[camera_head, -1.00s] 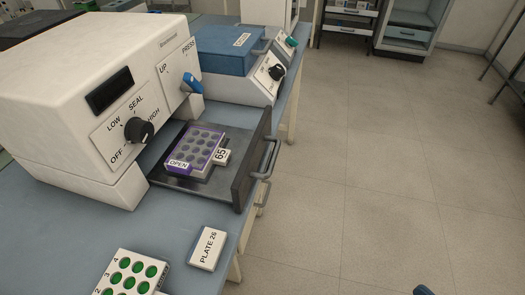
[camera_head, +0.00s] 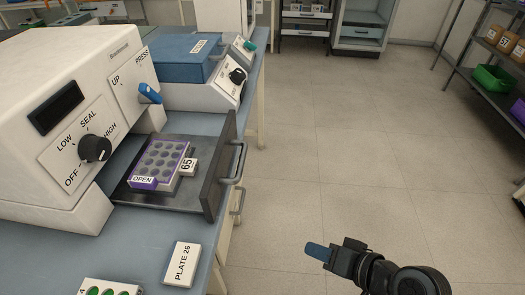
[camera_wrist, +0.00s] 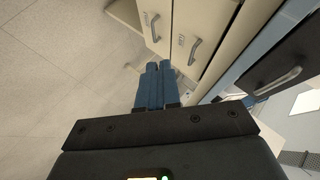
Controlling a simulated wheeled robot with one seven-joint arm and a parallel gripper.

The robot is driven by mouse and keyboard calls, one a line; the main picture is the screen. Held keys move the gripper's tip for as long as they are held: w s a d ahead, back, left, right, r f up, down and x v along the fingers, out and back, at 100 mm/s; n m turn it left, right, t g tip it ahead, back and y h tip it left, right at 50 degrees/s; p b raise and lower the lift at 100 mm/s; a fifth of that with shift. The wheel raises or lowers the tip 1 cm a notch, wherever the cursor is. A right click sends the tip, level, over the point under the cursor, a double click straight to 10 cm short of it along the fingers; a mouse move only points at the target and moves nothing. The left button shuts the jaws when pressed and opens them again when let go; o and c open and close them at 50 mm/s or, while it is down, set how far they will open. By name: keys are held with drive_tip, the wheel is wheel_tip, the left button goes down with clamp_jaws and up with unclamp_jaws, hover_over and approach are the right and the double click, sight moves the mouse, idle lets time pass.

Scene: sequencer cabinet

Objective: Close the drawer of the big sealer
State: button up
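The big sealer (camera_head: 70,110) is a white box on the blue bench at the left, with a black knob and a blue lever. Its dark drawer (camera_head: 165,199) is pulled out to the right. In it sits a purple plate (camera_head: 159,163) labelled OPEN, with a 65 tag. The drawer's grey handle (camera_head: 238,164) is on its dark front panel, which also shows in the wrist view (camera_wrist: 265,73) at the right. My gripper (camera_head: 316,249) is over the floor, right of the drawer and apart from it. In the wrist view its blue fingers (camera_wrist: 159,68) are together and empty.
A smaller blue-lidded machine (camera_head: 185,60) stands behind the sealer. A PLATE 26 card (camera_head: 181,264) and a plate with green wells (camera_head: 106,289) lie in front. Bench cabinets with handles (camera_wrist: 152,27) are below. The floor (camera_head: 340,150) to the right is clear up to a shelf rack (camera_head: 490,60).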

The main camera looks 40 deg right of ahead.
drive_tip(key=w, duration=0.1)
drive_tip(key=w+d+y, duration=0.1)
drive_tip(key=w, duration=0.1)
drive_tip(key=w+d+r+m+y, duration=0.1)
drive_tip(key=w, duration=0.1)
drive_tip(key=shift+w+d, duration=0.1)
drive_tip(key=shift+w, duration=0.15)
clamp_jaws()
drive_tip(key=w+d+r+n+y+b, duration=0.1)
drive_tip(key=w+d+r+y, duration=0.3)
drive_tip(key=r, duration=0.3)
drive_tip(key=w+d+r+n+y+b, duration=0.1)
drive_tip(key=w+d+r+y, duration=0.1)
drive_tip(key=d+r+y, duration=0.3)
drive_tip(key=r+p+x, duration=0.1)
drive_tip(key=p+x, duration=0.1)
drive_tip(key=x, duration=1.1)
drive_tip(key=shift+w+r+t+h+p, duration=0.3)
drive_tip(key=shift+w+r+p, duration=0.05)
drive_tip(key=shift+r, duration=0.5)
drive_tip(key=shift+a, duration=0.1)
